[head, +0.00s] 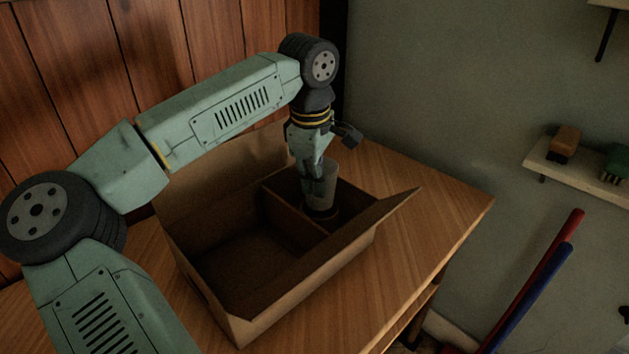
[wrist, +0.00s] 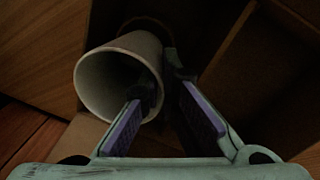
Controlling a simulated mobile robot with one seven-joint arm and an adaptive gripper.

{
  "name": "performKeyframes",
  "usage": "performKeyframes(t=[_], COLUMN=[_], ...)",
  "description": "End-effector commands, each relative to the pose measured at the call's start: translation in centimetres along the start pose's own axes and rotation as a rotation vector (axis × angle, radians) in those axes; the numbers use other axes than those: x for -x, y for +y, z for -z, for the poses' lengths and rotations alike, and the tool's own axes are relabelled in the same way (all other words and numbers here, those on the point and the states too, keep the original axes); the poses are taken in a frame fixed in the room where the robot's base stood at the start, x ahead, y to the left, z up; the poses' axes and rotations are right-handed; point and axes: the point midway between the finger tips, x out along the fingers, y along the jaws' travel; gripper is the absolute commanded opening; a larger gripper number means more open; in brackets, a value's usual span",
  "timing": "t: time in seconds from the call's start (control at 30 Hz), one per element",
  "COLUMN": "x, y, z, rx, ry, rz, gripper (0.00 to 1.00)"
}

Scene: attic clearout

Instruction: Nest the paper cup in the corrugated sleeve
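The pale paper cup (head: 325,183) is upright or nearly so above the right compartment of the cardboard box. In the wrist view the cup (wrist: 92,84) shows its open mouth. My gripper (head: 312,172) points down at the cup. In the wrist view my gripper (wrist: 160,72) has one finger inside the cup and one outside, pinching its wall. The brown corrugated sleeve (head: 322,214) is a dark ring just below the cup's base. Part of its rim (wrist: 146,21) shows past the cup in the wrist view. I cannot tell whether the base is inside the sleeve.
The open cardboard box (head: 300,292) stands on a wooden table (head: 430,222), its flaps raised around the cup. A divider (head: 290,219) splits it; the left compartment looks empty. A wall shelf (head: 570,172) with brushes and red and blue poles are at the right.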

Motion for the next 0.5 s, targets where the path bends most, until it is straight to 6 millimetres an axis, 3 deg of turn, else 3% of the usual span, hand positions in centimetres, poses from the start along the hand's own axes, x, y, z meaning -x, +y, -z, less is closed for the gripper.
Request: performKeyframes(t=[0.5], x=[-1.5], y=[-0.2], z=[0.0], rx=[0.0], ry=[0.0], rz=[0.0], gripper=[0.0])
